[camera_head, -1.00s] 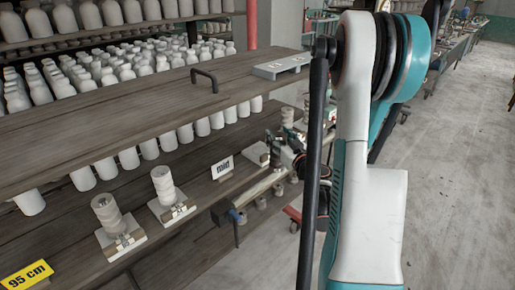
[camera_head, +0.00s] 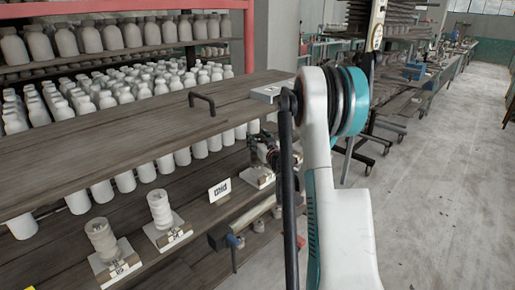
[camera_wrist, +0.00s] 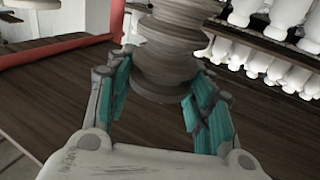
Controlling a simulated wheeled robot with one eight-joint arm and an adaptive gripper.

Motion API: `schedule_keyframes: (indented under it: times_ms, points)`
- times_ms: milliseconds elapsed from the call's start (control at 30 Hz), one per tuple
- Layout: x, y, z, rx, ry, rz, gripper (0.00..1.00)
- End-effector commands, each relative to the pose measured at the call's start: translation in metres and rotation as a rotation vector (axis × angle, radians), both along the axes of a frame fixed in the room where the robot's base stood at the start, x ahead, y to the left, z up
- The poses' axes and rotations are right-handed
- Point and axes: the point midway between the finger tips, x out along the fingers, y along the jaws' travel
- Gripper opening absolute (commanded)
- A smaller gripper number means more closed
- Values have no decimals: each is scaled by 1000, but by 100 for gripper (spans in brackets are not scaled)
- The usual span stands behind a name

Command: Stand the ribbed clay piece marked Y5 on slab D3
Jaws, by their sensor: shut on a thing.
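A grey-brown ribbed clay piece (camera_wrist: 165,45) stands between the teal-padded fingers of my gripper (camera_wrist: 160,88) in the wrist view. My gripper is shut on it, above or near dark wooden boards. No Y5 mark is readable. In the head view, my gripper (camera_head: 264,150) is small and dark at the lower shelf's far end; the held piece cannot be made out there. A pale slab (camera_head: 262,180) lies just below it. Two other pale ribbed pieces (camera_head: 101,240) (camera_head: 160,208) stand upright on labelled slabs (camera_head: 108,278) (camera_head: 160,240). I cannot read which slab is D3.
A white sign reading "mid" (camera_head: 220,190) stands on the lower shelf (camera_head: 195,258). The upper board (camera_head: 130,137), with a dark handle (camera_head: 202,102), overhangs it. Many white bottles fill the racks behind. Open floor (camera_head: 440,200) lies to the right.

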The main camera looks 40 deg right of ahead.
Motion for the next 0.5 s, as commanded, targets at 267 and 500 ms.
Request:
schedule_keyframes:
  times_ms: [267, 500]
  points:
    - [3, -1, -21, 0, 0, 0, 0]
    - [2, -1, -35, 0, 0, 0, 0]
